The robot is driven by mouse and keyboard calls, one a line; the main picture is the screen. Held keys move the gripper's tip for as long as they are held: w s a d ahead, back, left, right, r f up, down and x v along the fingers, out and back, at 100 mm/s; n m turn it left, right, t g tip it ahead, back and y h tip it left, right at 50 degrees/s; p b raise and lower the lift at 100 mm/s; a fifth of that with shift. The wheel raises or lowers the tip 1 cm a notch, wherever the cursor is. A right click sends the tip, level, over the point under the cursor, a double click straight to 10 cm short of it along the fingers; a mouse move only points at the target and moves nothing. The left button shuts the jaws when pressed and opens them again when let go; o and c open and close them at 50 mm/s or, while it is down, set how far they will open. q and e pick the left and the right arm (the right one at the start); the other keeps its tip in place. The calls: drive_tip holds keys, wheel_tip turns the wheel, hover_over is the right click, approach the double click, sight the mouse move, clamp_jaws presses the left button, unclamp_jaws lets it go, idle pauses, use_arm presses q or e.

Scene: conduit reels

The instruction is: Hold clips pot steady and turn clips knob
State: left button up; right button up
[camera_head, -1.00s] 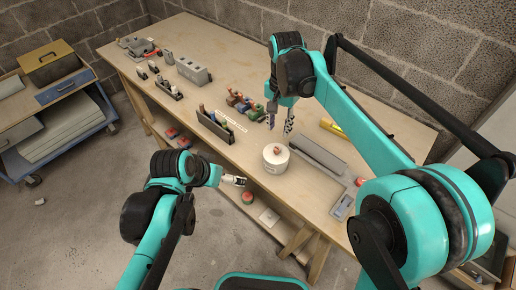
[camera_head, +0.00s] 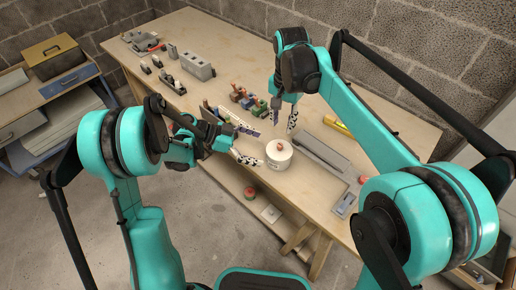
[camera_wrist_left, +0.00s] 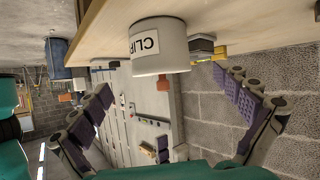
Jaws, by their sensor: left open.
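The clips pot (camera_head: 279,163) is a white round pot standing near the table's front edge. A small brownish-red knob (camera_head: 280,146) sits on its top. In the left wrist view, which is upside down, the pot (camera_wrist_left: 160,47) shows its "CLIP" label, and the knob (camera_wrist_left: 163,84) points down. My left gripper (camera_head: 250,146) is open just left of the pot, its fingers spread toward the pot's sides and not visibly touching it. My right gripper (camera_head: 284,122) points down behind and above the pot, its fingers apart and empty.
A long grey tray (camera_head: 321,156) lies right of the pot, with a yellow tool (camera_head: 337,124) behind it. Several coloured items (camera_head: 245,101) stand behind the left gripper. A grey block (camera_head: 198,67) is farther back. A lower shelf under the table holds a red round thing (camera_head: 250,193).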

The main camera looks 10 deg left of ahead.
sight(279, 154)
use_arm(q)
drive_tip(key=shift+w+f+m+h, duration=0.15)
drive_tip(key=shift+f+m+h, duration=0.35)
drive_tip(key=shift+m, duration=0.1)
drive_tip(key=shift+d+f, duration=0.1)
drive_tip(key=x, duration=0.7)
drive_tip(key=shift+d+f, duration=0.1)
drive_tip(key=shift+d, duration=0.15)
drive_tip(key=shift+c, duration=0.3)
